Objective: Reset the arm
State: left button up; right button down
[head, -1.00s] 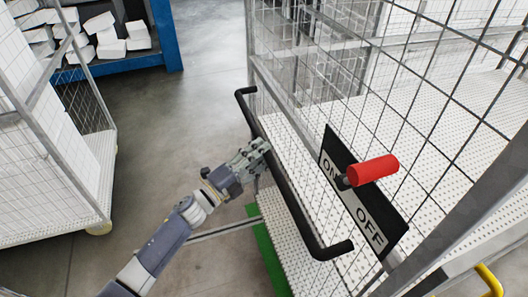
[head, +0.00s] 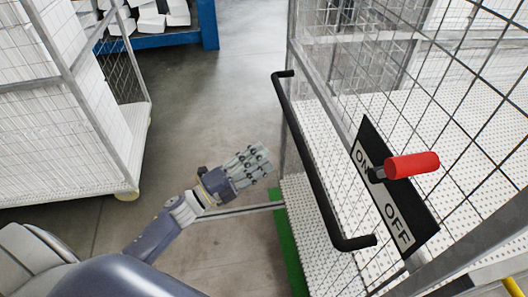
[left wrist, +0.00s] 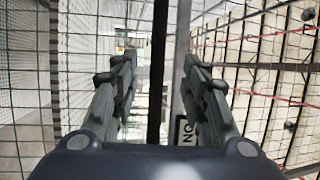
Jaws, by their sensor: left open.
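My left gripper (head: 262,158) is open and empty in the head view. It is over the floor, to the left of the black bar handle (head: 318,165) on the mesh cage, and apart from it. In the left wrist view its two fingers (left wrist: 158,75) stand apart, with a dark upright bar (left wrist: 158,70) showing beyond and between them. My left arm comes in from the lower left. My right gripper is in neither view.
A red lever (head: 411,165) sticks out from a black ON/OFF plate (head: 395,195) on the cage. A wheeled mesh cart (head: 75,195) stands at left. A blue rack (head: 160,45) with white blocks is behind. Clear grey floor (head: 190,120) lies between.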

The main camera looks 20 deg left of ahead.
pick_arm(q)
jog(key=s+a+f+n+g+y, duration=0.1)
jog(key=a+f+n+y, duration=0.3)
jog(key=f, duration=0.6)
jog(key=a+f+n+g+y, duration=0.1)
jog(key=f+n+y, duration=0.3)
jog(key=f, duration=0.5)
jog(key=s+a+f+n+g+y, duration=0.1)
jog(key=s+f+n+g, duration=0.15)
jog(key=s+f, duration=0.45)
jog(key=s+a+f+n+g+y, duration=0.1)
jog(key=s+f+n+g, duration=0.2)
jog(key=f, duration=0.7)
jog(key=s+d+f+n+g, duration=0.1)
jog(key=s+f+n+g, duration=0.1)
jog(key=s+f, duration=0.4)
jog(key=s+d+f+n+g, duration=0.2)
jog(key=s+f, duration=0.4)
jog(key=s, duration=0.9)
jog(key=s+d+f+n+g+y, duration=0.1)
jog(key=s+f+n+g, duration=0.3)
jog(key=s, duration=0.7)
notch_tip(320, 180, down, 2)
jog(key=shift+d+f, duration=0.15)
jog(key=shift+d, duration=0.4)
jog(key=shift+w+g, duration=0.1)
jog(key=shift+g, duration=0.15)
